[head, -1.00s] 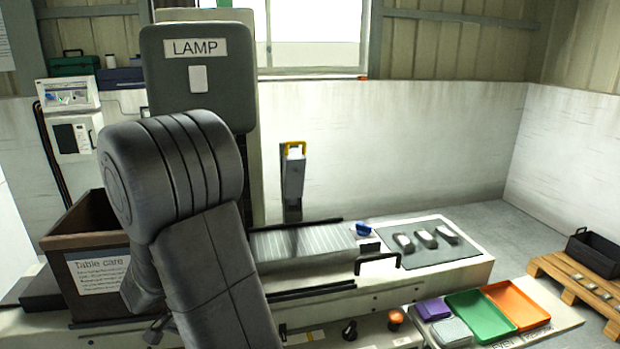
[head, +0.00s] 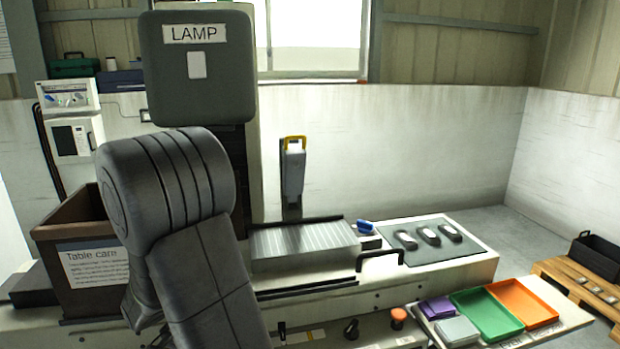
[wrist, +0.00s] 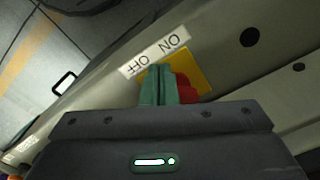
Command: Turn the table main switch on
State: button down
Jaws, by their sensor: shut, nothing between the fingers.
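The main switch shows in the wrist view as a red knob (wrist: 187,88) on a yellow plate (wrist: 203,72). A white label (wrist: 153,54) reading OFF and ON, upside down, lies along the plate's edge, with ON toward the right. My gripper (wrist: 159,72) has green fingers, shut with nothing between them. The fingertips are over the plate, just left of the red knob and near the label. I cannot tell whether they touch the knob. The knob's lower part is hidden by my gripper, so its setting is unclear. In the head view my arm hides my gripper.
The machine front carries a black knob (head: 351,328) and an orange knob (head: 397,316). A black handle (head: 380,257) sticks out above them. A brown Table care bin (head: 60,231) stands left of my arm. Green (head: 487,314) and orange (head: 523,302) trays lie at the right.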

jog(key=shift+w+a, duration=0.1)
jog(key=shift+w, duration=0.45)
dwell(0.6)
jog(key=shift+a, duration=0.45)
dwell(0.3)
jog(key=shift+a, duration=0.25)
jog(key=shift+w+a, duration=0.3)
jog(key=shift+a, duration=0.1)
jog(key=shift+w+a, duration=0.1)
jog(key=shift+a, duration=0.05)
dwell(0.4)
jog(key=shift+s+a, duration=0.25)
jog(key=shift+s, duration=0.1)
notch_tip(320, 180, up, 6)
jog(key=p, duration=0.4)
jog(key=shift+p, duration=0.4)
